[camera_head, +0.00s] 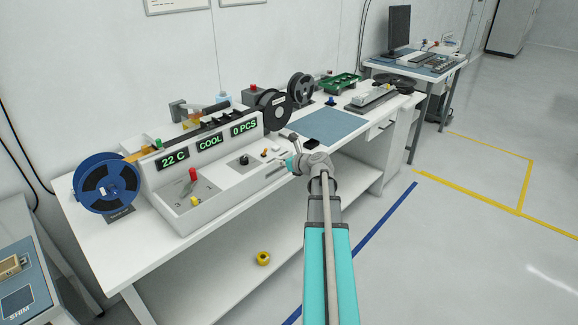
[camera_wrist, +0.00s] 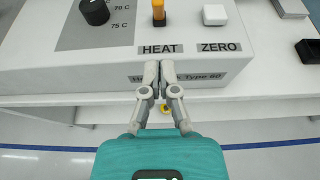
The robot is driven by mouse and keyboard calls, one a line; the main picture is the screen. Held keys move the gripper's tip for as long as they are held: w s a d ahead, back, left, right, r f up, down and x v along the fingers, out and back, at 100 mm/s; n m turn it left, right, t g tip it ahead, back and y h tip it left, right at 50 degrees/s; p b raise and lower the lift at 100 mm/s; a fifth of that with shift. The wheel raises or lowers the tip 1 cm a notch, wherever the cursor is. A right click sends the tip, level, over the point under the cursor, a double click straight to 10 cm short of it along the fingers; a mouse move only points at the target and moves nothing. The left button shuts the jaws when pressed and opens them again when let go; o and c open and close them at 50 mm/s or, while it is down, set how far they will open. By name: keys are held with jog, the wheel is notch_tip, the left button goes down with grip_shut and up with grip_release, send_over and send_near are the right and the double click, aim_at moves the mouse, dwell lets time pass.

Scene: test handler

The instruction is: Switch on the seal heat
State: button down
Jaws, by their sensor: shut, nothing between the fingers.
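The test handler (camera_head: 185,205) is a pale bench machine with green displays reading 22 C, COOL and 0 PCS. In the wrist view, an orange-topped toggle with a black base (camera_wrist: 158,12) stands on its panel above the HEAT label (camera_wrist: 159,49). It also shows small in the head view (camera_head: 264,153). My gripper (camera_wrist: 160,66) is shut and empty. Its fingertips appear just below the HEAT label, in front of the machine's front face, apart from the toggle. In the head view my wrist partly hides the gripper.
Left of the toggle is a black temperature knob (camera_wrist: 95,11); right of it is a white button (camera_wrist: 214,15) above ZERO. A red-handled lever (camera_head: 193,175), a blue reel (camera_head: 106,183) and a black reel (camera_head: 272,110) are on the machine. A blue mat (camera_head: 335,124) lies right.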

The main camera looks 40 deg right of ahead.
aim_at(266, 152)
jog(key=shift+w+a+r+p, duration=0.1)
jog(key=shift+w+r+p, duration=0.2)
jog(key=shift+w, duration=0.45)
jog(key=shift+w+a+r+p, duration=0.15)
jog(key=shift+w+p, duration=0.15)
jog(key=shift+w, duration=0.4)
jog(key=shift+w+d+r+p, duration=0.1)
jog(key=shift+w+r+p, duration=0.2)
jog(key=shift+w, duration=0.45)
jog(key=shift+r+p, duration=0.1)
jog(key=shift+p, duration=0.25)
